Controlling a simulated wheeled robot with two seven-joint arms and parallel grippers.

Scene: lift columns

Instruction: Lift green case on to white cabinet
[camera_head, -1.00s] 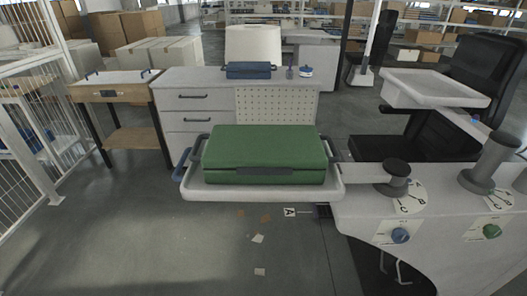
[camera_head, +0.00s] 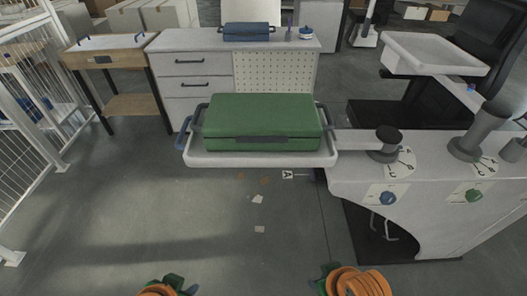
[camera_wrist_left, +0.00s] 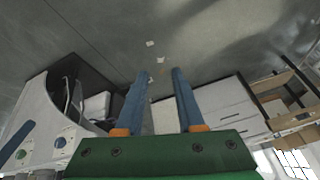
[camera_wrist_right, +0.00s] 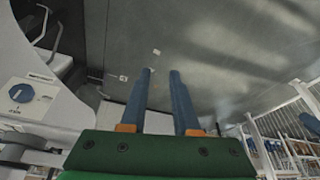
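The green case (camera_head: 263,121) lies flat on a white tray (camera_head: 262,159) in the middle of the head view, with dark handles at its left and right ends. The white cabinet (camera_head: 190,68), with drawers and a perforated panel, stands behind the tray. My left gripper (camera_head: 167,287) is at the bottom edge of the head view, well in front of the tray. In the left wrist view its blue fingers (camera_wrist_left: 160,74) are apart with nothing between them. My right gripper (camera_head: 350,283) is also at the bottom edge. Its fingers (camera_wrist_right: 160,72) are apart and empty.
A blue case (camera_head: 247,32) and small items are on the cabinet top. A wooden-front table (camera_head: 105,60) stands left, beside a white fence (camera_head: 30,110). A grey console (camera_head: 430,195) with knobs and levers adjoins the tray on the right. The front floor is open.

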